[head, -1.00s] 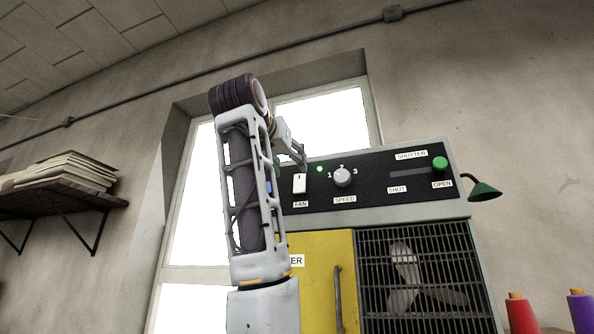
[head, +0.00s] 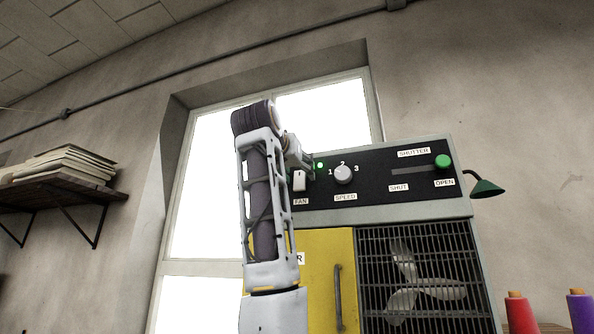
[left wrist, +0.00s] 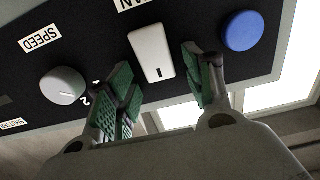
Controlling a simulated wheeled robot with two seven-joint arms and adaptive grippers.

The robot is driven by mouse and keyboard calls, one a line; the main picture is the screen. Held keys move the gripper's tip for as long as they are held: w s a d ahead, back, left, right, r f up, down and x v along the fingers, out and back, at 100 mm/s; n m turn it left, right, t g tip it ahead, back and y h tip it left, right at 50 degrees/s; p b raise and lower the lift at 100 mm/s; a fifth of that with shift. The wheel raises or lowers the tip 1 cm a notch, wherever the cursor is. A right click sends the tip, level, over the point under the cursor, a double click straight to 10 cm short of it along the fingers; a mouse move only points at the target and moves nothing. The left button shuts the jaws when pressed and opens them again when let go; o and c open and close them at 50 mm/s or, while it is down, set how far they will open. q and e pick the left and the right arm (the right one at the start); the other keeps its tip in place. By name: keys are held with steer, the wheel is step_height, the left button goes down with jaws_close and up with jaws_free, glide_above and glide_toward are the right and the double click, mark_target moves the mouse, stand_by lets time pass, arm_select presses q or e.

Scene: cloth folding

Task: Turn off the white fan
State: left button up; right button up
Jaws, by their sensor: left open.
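The white fan (head: 414,283) sits behind a dark grille in the lower right of the cabinet. Its white rocker switch (head: 299,181), labelled FAN, is on the black control panel, left of the SPEED knob (head: 345,175). In the left wrist view my left gripper (left wrist: 165,88) is open, with green-padded fingers on either side of the rocker switch (left wrist: 151,52). I cannot tell whether a finger touches it. In the head view my left arm partly covers the panel's left end.
The green shutter slider (head: 442,161) stands at OPEN. A round blue button (left wrist: 243,31) is beside the switch in the wrist view. A yellow door (head: 325,262) with a handle is below the panel. Thread spools (head: 521,313) stand at lower right.

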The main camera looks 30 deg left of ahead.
arm_select(q)
steer(key=c, duration=1)
steer(key=shift+s+f+t+b, duration=0.1)
steer(key=shift+f+t+b, duration=0.1)
steer(key=shift+t+b, duration=0.4)
steer(key=shift+s+f+t+y+b, duration=0.1)
steer(key=shift+f+t+y+b, duration=0.1)
steer(key=shift+t+b, duration=0.6)
steer(key=shift+s+f+t+y+b, duration=0.1)
steer(key=shift+t+y+b, duration=0.15)
steer(key=shift+b, duration=1)
steer(key=shift+r+h, duration=0.1)
steer(key=shift+h, duration=0.15)
steer(key=o, duration=1)
steer(key=v, duration=1.2)
steer(key=shift+w+d, duration=0.1)
